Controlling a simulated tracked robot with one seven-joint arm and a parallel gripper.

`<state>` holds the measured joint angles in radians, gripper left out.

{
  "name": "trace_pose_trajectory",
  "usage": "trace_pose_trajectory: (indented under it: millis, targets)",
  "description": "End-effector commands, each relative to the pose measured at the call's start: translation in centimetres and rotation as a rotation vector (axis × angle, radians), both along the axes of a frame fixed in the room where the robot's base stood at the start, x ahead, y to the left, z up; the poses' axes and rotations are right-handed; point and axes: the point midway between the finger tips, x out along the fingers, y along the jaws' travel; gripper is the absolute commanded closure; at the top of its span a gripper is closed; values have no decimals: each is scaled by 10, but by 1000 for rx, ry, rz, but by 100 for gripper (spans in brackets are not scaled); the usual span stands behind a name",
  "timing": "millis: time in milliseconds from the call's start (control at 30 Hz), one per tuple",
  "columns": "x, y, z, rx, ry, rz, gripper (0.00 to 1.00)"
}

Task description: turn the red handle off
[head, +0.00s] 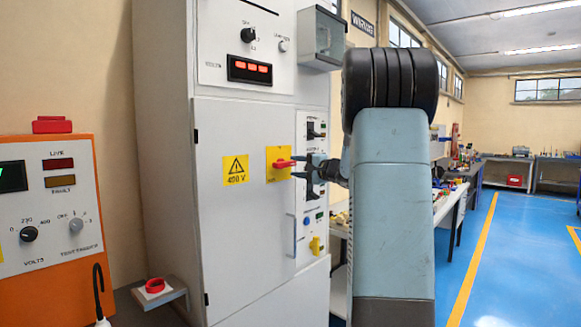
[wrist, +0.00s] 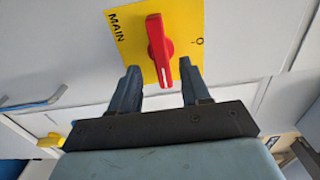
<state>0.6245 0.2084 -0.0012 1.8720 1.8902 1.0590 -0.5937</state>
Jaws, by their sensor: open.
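The red handle (head: 285,164) is a rotary switch on a yellow plate (head: 271,174) on the grey cabinet's front. In the wrist view the red handle (wrist: 160,50) points down toward my gripper, with a white mark at its near end. The yellow plate (wrist: 128,40) reads "MAIN" at left and has an "O" mark at right. My gripper (wrist: 160,80) is open, its two dark fingers on either side of the handle's near end, with gaps visible. In the head view my gripper (head: 302,168) is at the handle's right; contact cannot be told.
The cabinet (head: 230,230) carries a yellow 400 V sign (head: 236,169), a grey door pull (head: 291,236) and a yellow knob (head: 315,245) below. A red button (head: 155,286) sits on a bracket at lower left. An orange test unit (head: 50,220) stands left. Blue floor is clear at right.

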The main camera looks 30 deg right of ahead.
Motion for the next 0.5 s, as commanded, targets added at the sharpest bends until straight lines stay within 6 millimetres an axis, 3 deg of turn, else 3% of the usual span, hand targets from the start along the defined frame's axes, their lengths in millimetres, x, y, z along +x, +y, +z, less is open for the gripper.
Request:
trace_pose_trajectory:
  millis: [200, 500]
  targets:
    - [30, 11, 0, 0, -1, 2, 53]
    - [44, 16, 0, -1, 0, 0, 53]
